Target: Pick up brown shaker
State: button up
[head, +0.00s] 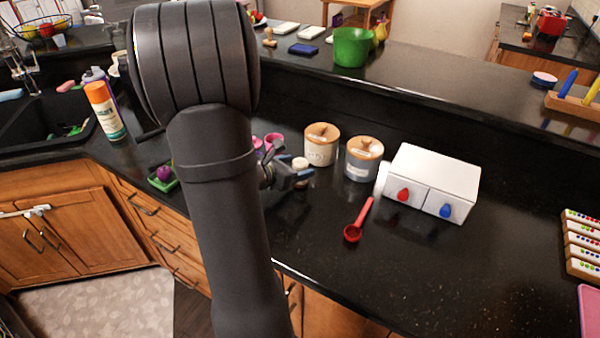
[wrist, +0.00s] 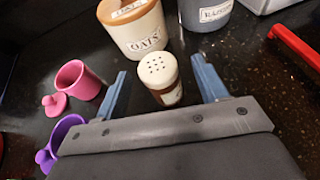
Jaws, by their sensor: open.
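The brown shaker (wrist: 160,82) has a cream top with holes and a brown lower body. In the wrist view it stands between the two blue fingers of my gripper (wrist: 165,85), with a gap on each side. My gripper is open and not closed on it. In the head view the shaker's pale top (head: 300,164) shows just behind my gripper (head: 290,178), in front of the oats canister. My arm and fingers hide most of the shaker's body there.
The oats canister (wrist: 140,32) stands just behind the shaker, and a grey canister (head: 363,160) is to its right. Pink (wrist: 82,80) and purple (wrist: 68,130) cups stand left. A red scoop (head: 358,222) and white drawer box (head: 430,182) lie right.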

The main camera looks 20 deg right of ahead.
jog(key=x, duration=0.3)
jog(key=shift+f, duration=0.5)
jog(key=shift+w+d+f, duration=0.25)
jog(key=shift+w+d, duration=0.1)
jog(key=shift+d, duration=0.15)
jog(key=c, duration=1.1)
